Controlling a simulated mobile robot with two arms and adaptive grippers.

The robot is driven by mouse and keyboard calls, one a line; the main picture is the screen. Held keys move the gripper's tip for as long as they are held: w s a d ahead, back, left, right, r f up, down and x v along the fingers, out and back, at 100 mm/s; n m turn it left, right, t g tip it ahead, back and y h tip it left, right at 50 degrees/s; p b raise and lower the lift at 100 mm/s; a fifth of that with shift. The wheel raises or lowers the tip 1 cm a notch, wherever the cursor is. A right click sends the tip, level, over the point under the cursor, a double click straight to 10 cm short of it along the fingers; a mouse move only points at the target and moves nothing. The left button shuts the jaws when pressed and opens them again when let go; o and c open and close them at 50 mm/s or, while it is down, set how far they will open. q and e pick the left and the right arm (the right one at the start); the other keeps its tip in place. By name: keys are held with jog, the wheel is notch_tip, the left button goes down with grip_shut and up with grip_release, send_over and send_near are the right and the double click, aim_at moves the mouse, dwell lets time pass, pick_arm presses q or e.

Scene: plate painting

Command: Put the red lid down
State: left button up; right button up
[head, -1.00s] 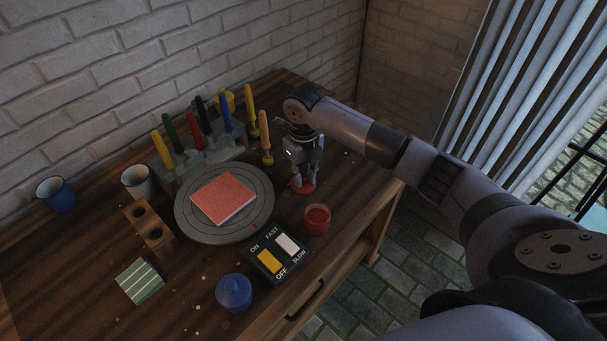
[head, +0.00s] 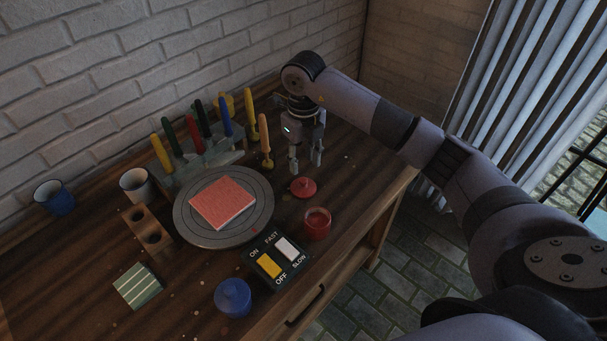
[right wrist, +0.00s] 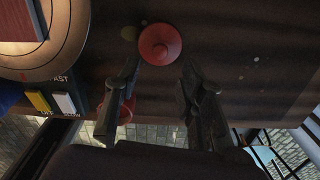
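The red lid (head: 303,187) lies on the wooden table, behind the open red paint jar (head: 317,223). My right gripper (head: 306,168) is above and just behind the lid, pointing down, with its fingers apart and nothing between them. In the right wrist view the lid (right wrist: 160,44) shows knob up, beyond the spread fingertips (right wrist: 158,75). The red jar (right wrist: 125,108) is partly hidden there behind the left finger. My left gripper is not in view.
A round turntable (head: 183,222) bears a red square tile (head: 223,202). A switch box (head: 277,257) and a lidded blue jar (head: 233,297) stand near the front edge. A rack of coloured tools (head: 205,152) stands at the back. Table right of the lid is clear.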

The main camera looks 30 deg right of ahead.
aim_at(304, 180)
notch_tip(304, 180, up, 5)
jog(key=shift+s+f, duration=0.1)
dwell(0.7)
